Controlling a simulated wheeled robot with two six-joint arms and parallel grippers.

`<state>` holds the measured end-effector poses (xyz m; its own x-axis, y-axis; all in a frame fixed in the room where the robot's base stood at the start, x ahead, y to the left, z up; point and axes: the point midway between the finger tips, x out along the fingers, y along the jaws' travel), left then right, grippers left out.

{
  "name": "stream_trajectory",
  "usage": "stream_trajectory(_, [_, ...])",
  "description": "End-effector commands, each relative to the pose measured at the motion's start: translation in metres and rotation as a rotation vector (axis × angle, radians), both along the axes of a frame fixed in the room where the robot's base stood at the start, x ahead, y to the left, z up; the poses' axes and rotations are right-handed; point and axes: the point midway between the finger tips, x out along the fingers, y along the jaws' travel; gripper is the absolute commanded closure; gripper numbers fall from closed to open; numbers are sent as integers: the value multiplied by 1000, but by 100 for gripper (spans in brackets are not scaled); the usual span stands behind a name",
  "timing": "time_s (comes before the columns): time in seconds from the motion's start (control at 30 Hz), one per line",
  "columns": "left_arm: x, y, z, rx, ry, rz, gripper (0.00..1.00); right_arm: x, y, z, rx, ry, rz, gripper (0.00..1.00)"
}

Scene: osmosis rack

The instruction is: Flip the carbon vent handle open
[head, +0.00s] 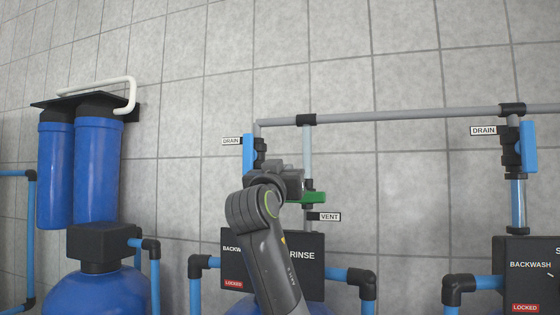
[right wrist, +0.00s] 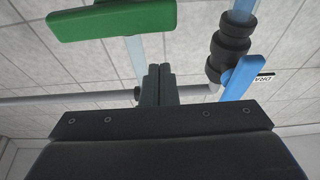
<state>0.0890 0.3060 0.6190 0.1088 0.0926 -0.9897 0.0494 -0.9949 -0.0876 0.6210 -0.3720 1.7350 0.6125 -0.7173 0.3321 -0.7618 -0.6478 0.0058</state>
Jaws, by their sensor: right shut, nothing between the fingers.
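The green vent handle (head: 314,197) sits across a thin vertical pipe, beside the VENT label (head: 329,216), above the black valve head of the middle tank. It lies about level. In the right wrist view the green handle (right wrist: 112,20) is at the top left, apart from my fingers. My right gripper (head: 290,182) is at the handle's left end in the head view and partly covers it; contact cannot be told there. In the right wrist view the right gripper (right wrist: 158,85) has its fingers together and empty. My left gripper is not in view.
A blue drain handle (head: 248,154) stands upright left of my right gripper; it shows close by in the right wrist view (right wrist: 240,78). A grey pipe (head: 400,115) runs above. Another blue drain handle (head: 528,146) is at right. Blue filter housings (head: 97,170) hang at left.

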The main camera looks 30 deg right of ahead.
Motion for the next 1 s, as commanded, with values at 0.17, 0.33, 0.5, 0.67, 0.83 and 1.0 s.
stream_trajectory(0.17, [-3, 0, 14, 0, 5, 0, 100, 1, 1, -21, 1, 5, 3, 100])
stream_trajectory(0.33, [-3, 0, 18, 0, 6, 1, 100, 0, 1, -32, 1, 3, 2, 100])
stream_trajectory(0.5, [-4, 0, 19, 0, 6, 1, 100, 0, 2, -36, 1, 2, 3, 100])
stream_trajectory(0.67, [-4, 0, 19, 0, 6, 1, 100, 0, 2, -37, 1, 2, 3, 100])
stream_trajectory(0.83, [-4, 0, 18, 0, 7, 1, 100, 0, 2, -37, 1, 2, 3, 100])
stream_trajectory(1.0, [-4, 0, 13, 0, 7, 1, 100, 0, 2, -39, 2, 2, 2, 100])
